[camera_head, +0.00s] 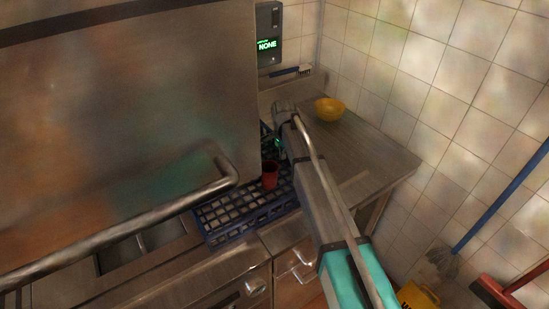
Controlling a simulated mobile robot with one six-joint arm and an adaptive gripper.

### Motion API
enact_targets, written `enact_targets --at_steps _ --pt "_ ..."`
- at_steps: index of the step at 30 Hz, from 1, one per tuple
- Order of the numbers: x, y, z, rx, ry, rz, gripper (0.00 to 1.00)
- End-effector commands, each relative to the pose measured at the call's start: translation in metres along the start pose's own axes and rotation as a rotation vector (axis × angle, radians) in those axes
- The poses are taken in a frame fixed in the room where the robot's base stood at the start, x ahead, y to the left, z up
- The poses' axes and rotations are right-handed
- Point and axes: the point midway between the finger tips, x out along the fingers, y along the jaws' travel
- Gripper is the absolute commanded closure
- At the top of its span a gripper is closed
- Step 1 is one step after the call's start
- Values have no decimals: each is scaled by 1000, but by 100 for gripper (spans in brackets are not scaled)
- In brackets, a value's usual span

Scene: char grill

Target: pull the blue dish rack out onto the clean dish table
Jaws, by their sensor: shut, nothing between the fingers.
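The blue dish rack (243,212) is a dark blue gridded tray, low in the middle of the view. Part of it lies under the large metal hood (120,110), and part extends to the right beneath my arm. A red cup (270,174) stands in the rack, close to the arm. The clean dish table (372,155) is the metal surface to the right of the rack. My gripper (276,146) is at the rack's far side, beyond the red cup; it is small, dark and partly hidden by my arm. It is shut and holds nothing.
A yellow bowl (329,109) sits on the table's far part. The hood's bar handle (140,228) juts forward at left. A tiled wall bounds the right.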

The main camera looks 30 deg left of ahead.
Motion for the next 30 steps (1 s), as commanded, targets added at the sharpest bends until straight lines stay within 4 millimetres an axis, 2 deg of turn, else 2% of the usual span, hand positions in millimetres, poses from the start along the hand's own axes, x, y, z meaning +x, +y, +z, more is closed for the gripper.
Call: enact_targets --at_steps 8,21,24,30 --pt "0 -4 -44 -4 2 0 100" --pt "0 -7 -146 -7 2 0 100" --pt "0 -7 -165 -8 2 0 100" --pt "0 -6 -176 -11 2 0 100"
